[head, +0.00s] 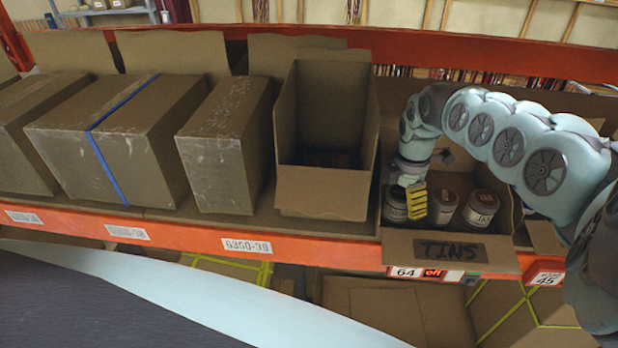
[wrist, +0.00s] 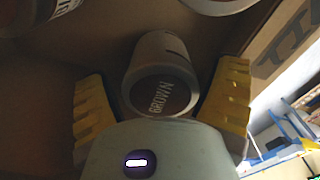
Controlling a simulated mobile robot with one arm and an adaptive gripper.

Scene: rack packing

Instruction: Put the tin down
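A tin with a dark lid marked "BROWN" (wrist: 162,92) stands between the two yellow fingers of my gripper (wrist: 160,100) in the wrist view. The fingers are spread, with a narrow gap on each side of the tin. In the head view my gripper (head: 407,200) reaches down into the left part of the open carton marked TINS (head: 450,249). The left tin (head: 395,208) is partly hidden by a yellow finger. Two more tins, a middle one (head: 443,208) and a right one (head: 481,209), stand beside it in the carton.
An empty-looking open carton (head: 322,190) stands left of the TINS carton. Closed boxes (head: 222,160) fill the shelf further left. The orange shelf edge (head: 190,238) runs along the front. The carton walls are close around my gripper.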

